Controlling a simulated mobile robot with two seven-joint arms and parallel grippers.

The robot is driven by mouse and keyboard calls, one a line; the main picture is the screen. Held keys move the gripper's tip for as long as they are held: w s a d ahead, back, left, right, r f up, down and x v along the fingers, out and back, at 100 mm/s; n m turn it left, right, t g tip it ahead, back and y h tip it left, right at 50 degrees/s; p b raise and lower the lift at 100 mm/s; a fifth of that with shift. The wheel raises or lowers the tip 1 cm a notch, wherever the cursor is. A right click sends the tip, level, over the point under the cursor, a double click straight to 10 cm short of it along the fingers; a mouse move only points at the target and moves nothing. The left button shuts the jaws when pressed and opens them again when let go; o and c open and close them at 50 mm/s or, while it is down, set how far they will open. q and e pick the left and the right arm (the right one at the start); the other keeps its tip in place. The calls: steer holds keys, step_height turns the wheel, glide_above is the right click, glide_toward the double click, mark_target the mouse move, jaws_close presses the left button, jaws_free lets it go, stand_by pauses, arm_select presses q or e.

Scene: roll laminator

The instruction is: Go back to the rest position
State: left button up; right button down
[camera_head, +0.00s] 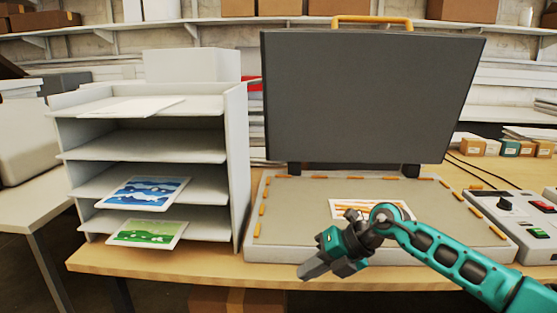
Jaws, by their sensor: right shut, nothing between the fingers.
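My right gripper (316,268) is shut and empty. It hangs over the front edge of the laminator bed (290,225), its arm coming in from the lower right. The laminator's dark grey lid (365,95) stands raised, with an orange handle (371,20) at its top. A print with orange stripes (345,206) lies on the bed behind my right wrist, which hides part of it. My left gripper is not in view.
A white shelf rack (238,160) stands at the left, holding a blue wave print (145,192), a green print (146,232) and a white sheet (130,107). A control box (520,215) with buttons sits at the right. The wooden table's front edge (170,266) runs below.

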steer(key=s+a+m+t+y, duration=0.5)
steer(key=s+a+m+y, duration=0.3)
steer(key=m+y, duration=0.1)
steer(key=s+d+f+m+t+h, duration=0.4)
steer(key=d+f+m+t+h, duration=0.6)
steer(key=m, duration=0.8)
steer(key=s+d+f+m+g+h, duration=0.5)
steer(key=s+d+f, duration=0.4)
steer(key=s, duration=0.4)
steer(key=shift+d+f+m+g+h, duration=0.2)
steer(key=shift+f+m+g+h, duration=0.3)
steer(key=shift+f+m, duration=0.55)
steer(key=shift+r, duration=0.25)
